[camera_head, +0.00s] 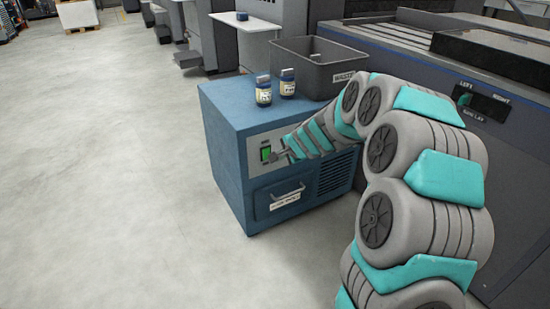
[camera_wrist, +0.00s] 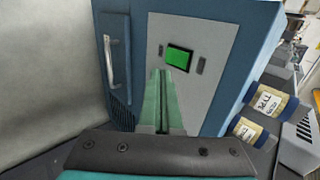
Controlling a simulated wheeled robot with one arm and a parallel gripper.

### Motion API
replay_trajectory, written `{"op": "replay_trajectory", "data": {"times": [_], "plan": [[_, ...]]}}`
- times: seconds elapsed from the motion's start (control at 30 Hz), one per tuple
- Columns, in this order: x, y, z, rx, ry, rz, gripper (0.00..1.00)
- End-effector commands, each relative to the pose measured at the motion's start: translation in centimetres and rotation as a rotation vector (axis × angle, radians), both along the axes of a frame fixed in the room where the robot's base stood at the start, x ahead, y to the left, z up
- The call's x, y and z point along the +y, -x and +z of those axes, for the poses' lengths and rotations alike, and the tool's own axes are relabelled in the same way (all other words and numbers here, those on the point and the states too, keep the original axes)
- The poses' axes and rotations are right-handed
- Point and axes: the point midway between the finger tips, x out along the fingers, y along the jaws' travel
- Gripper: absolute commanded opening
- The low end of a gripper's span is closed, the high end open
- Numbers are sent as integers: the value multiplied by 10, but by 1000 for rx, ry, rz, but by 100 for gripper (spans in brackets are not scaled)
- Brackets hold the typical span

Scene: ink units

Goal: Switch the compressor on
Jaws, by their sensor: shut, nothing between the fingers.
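The compressor (camera_head: 225,140) is a blue box on the floor with a grey panel on its front; it also fills most of the wrist view (camera_wrist: 238,75). A green switch (camera_head: 265,153) sits in the panel and shows bright green in a dark frame in the wrist view (camera_wrist: 180,60). My gripper (camera_head: 274,157) reaches the panel from the right, its tips close beside the switch. In the wrist view the fingers (camera_wrist: 162,73) are together and empty, pointing at the panel just beside the switch. I cannot tell whether the tips touch it.
Two small labelled bottles (camera_head: 263,90) (camera_head: 287,83) and a grey waste bin (camera_head: 318,72) stand on the compressor. A large grey machine (camera_head: 430,90) stands behind my arm. The floor (camera_head: 120,180) at left is clear.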

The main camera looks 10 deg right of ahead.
Motion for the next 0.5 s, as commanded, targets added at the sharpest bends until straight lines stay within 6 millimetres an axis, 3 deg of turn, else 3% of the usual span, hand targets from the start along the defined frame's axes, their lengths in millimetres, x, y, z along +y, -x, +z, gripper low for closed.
{"op": "replay_trajectory", "data": {"times": [0.23,0.5], "plan": [[-10,26,32,-4,3,-3,0],[-14,41,44,1,0,-1,0]]}}
